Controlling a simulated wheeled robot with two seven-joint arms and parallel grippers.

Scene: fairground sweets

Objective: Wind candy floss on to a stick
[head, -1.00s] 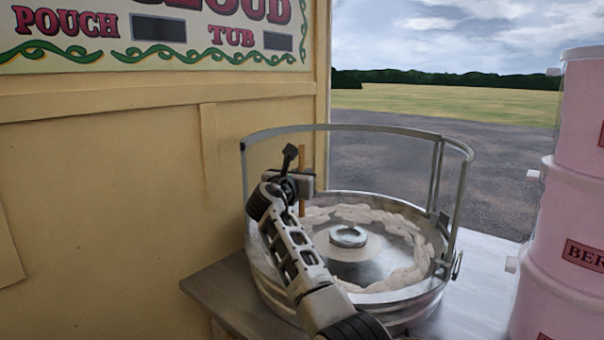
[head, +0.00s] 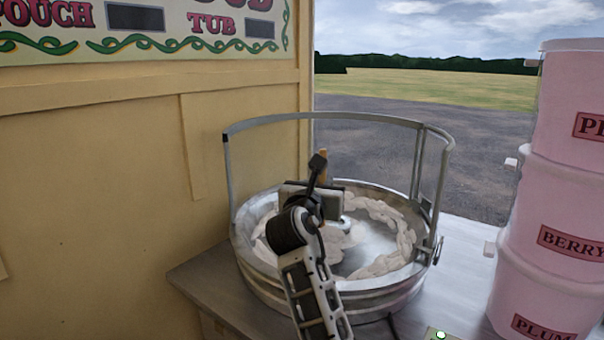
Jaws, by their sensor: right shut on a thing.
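The candy floss machine has a round metal bowl (head: 262,272) with a clear curved guard around its back. Pale floss (head: 392,225) lies in a lumpy ring along the bowl's inner wall. My right gripper (head: 322,196) is over the bowl, shut on a thin brown wooden stick (head: 323,157), whose upper end shows above the jaws. A pale lump shows just below the gripper; I cannot tell whether it is floss on the stick. The stick's lower part and most of the central spinner head are hidden behind my right arm. My left gripper is out of view.
The machine stands on a grey metal counter (head: 205,290). Stacked pink tubs (head: 560,190) with flavour labels stand at the right. A yellow panelled wall (head: 90,200) with a price sign (head: 200,45) closes the left side. A small green-lit item (head: 440,334) shows at the bottom edge.

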